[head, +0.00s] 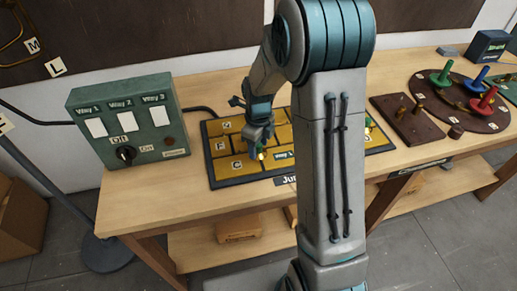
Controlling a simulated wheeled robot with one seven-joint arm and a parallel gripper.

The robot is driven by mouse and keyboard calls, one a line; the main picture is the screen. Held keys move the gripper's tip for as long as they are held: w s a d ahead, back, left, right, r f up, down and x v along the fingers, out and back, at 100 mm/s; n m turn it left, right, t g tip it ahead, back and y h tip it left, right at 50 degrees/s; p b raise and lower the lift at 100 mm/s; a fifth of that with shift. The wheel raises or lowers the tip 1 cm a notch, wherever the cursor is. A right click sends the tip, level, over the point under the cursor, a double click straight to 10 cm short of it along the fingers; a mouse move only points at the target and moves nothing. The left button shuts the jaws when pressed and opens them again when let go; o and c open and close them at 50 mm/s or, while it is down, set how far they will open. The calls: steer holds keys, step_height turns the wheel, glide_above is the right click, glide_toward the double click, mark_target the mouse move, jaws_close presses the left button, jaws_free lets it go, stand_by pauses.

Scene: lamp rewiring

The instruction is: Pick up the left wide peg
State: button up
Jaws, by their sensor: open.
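My gripper (259,147) is open and points down over the left-middle part of the yellow board with lettered tiles (222,129). A small brass-coloured bit (262,156) shows at its fingertips; I cannot tell whether it is a peg or whether the fingers touch it. On the right of the table a round dark board holds a green peg (441,76), a blue peg (479,77) and a red peg (483,100), all with wide bases. The green one is leftmost. Which peg is the left wide one is not clear. My arm hides the middle of the yellow board.
A green switch box (128,118) with three white panels stands at the table's left end. A brown rectangular board (407,122) with short brass posts lies left of the round board (424,88). Bare tabletop (150,195) shows at the front left.

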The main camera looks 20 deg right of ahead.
steer(key=c, duration=0.9)
steer(key=shift+s, duration=0.1)
jaws_close()
